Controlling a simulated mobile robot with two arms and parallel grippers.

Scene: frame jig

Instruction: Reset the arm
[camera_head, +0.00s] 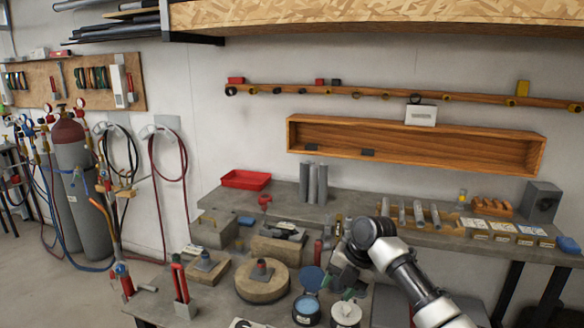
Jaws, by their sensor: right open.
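My right arm comes in from the lower right, and its black wrist joint is over the front of the workbench (408,235). My right gripper (342,282) points down and left, open, among the items at the bench's front; its fingers are small and hard to make out against the clutter. I cannot see anything held between them. My left gripper and arm are not in view.
Close to my right gripper are a round blue container (306,309), a white round container (345,314) and a round wooden block (263,283). A red tray (246,179) and grey tubes (313,184) are behind. Gas cylinders (82,190) stand left; open floor lies there.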

